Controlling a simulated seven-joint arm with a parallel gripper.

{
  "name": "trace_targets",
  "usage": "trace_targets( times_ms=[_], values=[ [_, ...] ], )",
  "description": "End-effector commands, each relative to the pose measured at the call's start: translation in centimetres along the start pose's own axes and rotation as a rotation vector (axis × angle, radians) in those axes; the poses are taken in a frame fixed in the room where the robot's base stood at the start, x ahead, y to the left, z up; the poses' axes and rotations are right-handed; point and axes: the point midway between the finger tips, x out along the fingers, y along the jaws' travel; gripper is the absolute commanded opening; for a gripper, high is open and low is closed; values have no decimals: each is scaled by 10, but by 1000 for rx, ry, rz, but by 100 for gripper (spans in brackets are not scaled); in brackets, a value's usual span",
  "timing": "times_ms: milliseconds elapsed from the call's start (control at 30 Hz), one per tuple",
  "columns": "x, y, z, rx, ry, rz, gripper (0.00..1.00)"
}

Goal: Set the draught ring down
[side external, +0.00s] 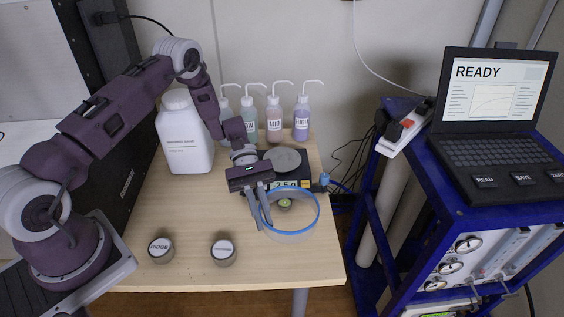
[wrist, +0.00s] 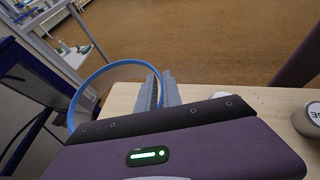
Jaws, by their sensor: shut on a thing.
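The draught ring (side external: 297,237) is a clear band with a blue rim, in the side view near the right front edge of the wooden table. My gripper (side external: 264,224) is shut on the left part of its wall. A small round green-topped item (side external: 285,204) shows inside the ring's outline. In the wrist view the blue rim (wrist: 86,88) arches left of my gripper (wrist: 160,80), and part of the ring is hidden by the gripper body. I cannot tell whether the ring touches the table.
A balance (side external: 284,161) stands just behind the ring. Several wash bottles (side external: 273,120) and a big white jug (side external: 185,138) are at the back. Two labelled jars (side external: 223,251) stand at the front left. A blue cart (side external: 395,190) with a laptop (side external: 490,120) is to the right.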

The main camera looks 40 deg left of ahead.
Motion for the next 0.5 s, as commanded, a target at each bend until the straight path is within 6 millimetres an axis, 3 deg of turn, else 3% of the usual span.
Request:
trace_targets(
  times_ms=[100, 233, 400, 500],
  values=[
    [-34, 41, 4, -128, 1, 267, 0],
    [-85, 79, 2, -265, 0, 550, 0],
    [-154, 105, -5, -412, 1, 853, 0],
    [-181, 110, -9, -466, 0, 963, 0]
  ],
)
